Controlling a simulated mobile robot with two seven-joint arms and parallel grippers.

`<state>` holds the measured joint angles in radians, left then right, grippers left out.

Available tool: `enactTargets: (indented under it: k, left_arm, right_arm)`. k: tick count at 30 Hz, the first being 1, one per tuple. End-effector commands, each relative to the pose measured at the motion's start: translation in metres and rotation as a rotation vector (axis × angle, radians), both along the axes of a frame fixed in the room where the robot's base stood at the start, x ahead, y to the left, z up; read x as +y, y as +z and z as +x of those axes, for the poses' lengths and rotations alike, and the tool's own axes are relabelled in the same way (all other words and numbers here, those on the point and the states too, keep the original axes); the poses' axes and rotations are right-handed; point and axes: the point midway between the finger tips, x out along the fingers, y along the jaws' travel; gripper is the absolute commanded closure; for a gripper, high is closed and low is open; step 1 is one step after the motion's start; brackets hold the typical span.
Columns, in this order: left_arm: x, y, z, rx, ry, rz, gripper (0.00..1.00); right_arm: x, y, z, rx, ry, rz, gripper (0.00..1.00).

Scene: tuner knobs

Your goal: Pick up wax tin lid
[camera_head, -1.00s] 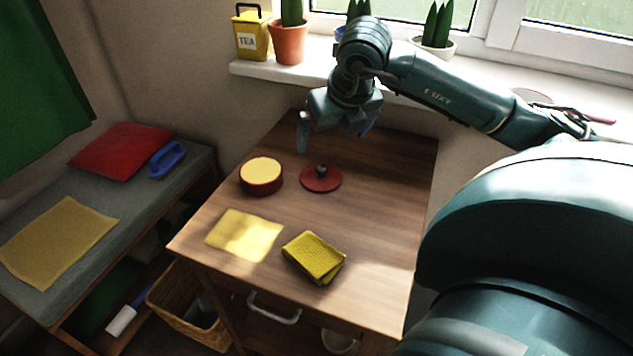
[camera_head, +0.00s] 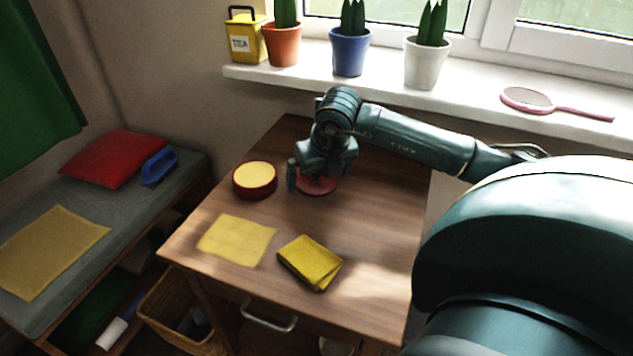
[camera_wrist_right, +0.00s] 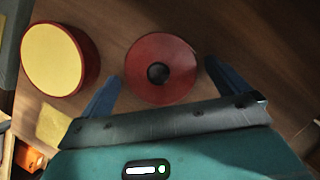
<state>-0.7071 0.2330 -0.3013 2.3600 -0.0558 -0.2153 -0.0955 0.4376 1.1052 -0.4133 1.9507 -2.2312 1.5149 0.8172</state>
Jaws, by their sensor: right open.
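The wax tin lid is a red disc with a dark round knob; in the head view the lid (camera_head: 316,187) lies on the wooden table, partly hidden by my right gripper (camera_head: 318,182). In the right wrist view the lid (camera_wrist_right: 163,69) shows whole, with its knob facing the camera. My right gripper (camera_wrist_right: 160,88) is open and empty, its two blue fingers on either side of the lid. The open wax tin (camera_head: 255,179), red with yellow wax, stands left of the lid; it also shows in the right wrist view (camera_wrist_right: 54,60). My left gripper is not in view.
A folded yellow cloth (camera_head: 310,262) and a flat yellow cloth (camera_head: 236,240) lie nearer on the table. Potted plants, a yellow tea tin (camera_head: 246,37) and a pink hand mirror (camera_head: 528,99) stand or lie on the windowsill (camera_head: 460,85). The table's right side is clear.

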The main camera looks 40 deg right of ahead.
Motion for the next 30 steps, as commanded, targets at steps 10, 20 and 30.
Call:
enactTargets:
  k: [10,20,30]
  left_arm:
    - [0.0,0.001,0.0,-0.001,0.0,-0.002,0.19]
    - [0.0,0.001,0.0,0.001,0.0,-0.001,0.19]
    - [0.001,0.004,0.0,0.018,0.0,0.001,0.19]
  right_arm:
    - [0.0,0.001,0.0,0.0,0.001,0.0,0.16]
    - [0.0,0.001,0.0,-0.001,0.001,0.0,0.39]
    - [0.0,0.021,0.001,-0.004,0.002,0.0,0.39]
